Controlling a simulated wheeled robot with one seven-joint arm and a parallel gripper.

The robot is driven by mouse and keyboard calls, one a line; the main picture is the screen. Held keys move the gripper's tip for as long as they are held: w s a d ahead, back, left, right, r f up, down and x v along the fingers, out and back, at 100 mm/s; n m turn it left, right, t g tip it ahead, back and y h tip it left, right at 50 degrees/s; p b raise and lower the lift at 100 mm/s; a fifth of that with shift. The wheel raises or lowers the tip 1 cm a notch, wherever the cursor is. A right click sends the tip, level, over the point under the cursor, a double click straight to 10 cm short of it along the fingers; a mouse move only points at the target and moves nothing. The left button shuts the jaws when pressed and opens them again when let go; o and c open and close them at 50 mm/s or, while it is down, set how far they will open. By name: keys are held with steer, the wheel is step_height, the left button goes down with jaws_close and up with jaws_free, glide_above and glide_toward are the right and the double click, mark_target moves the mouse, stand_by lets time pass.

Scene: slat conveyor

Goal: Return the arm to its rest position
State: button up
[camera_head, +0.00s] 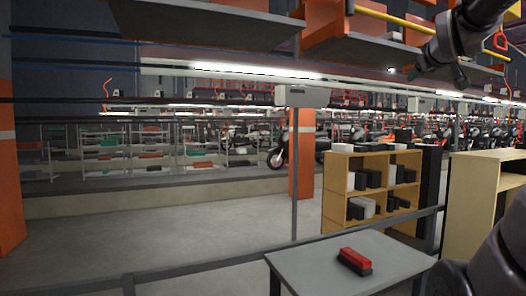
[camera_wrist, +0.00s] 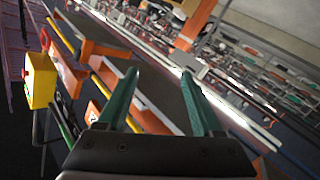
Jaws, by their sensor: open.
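My gripper shows in the wrist view (camera_wrist: 160,100) with two green fingers spread apart and nothing between them. In the head view my arm reaches in from the upper right, and the gripper end (camera_head: 400,72) is small and dark there, up near the overhead shelf. Another dark part of my arm fills the lower right corner of the head view. The gripper touches nothing that I can see. The wrist view is strongly tilted.
A grey table (camera_head: 310,270) stands at the lower middle with a red and black object (camera_head: 354,261) on it. A wooden shelf unit (camera_head: 335,185) holds dark and white boxes. An orange post (camera_head: 301,160) stands behind. A yellow box (camera_wrist: 40,80) shows at left in the wrist view.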

steer(key=s+a+f+m+g+y, duration=0.2)
steer(key=s+a+f+g+y, duration=0.2)
steer(key=s+a+f, duration=0.3)
steer(key=s+a+f+m+g+y, duration=0.3)
steer(key=s+a+f, duration=0.5)
steer(key=a+f, duration=0.4)
step_height(320, 180, down, 5)
steer(key=shift+s+a+r+g+y, duration=0.15)
steer(key=shift+s+a+g+y, duration=0.2)
steer(key=shift+g, duration=0.45)
steer(key=shift+w, duration=0.15)
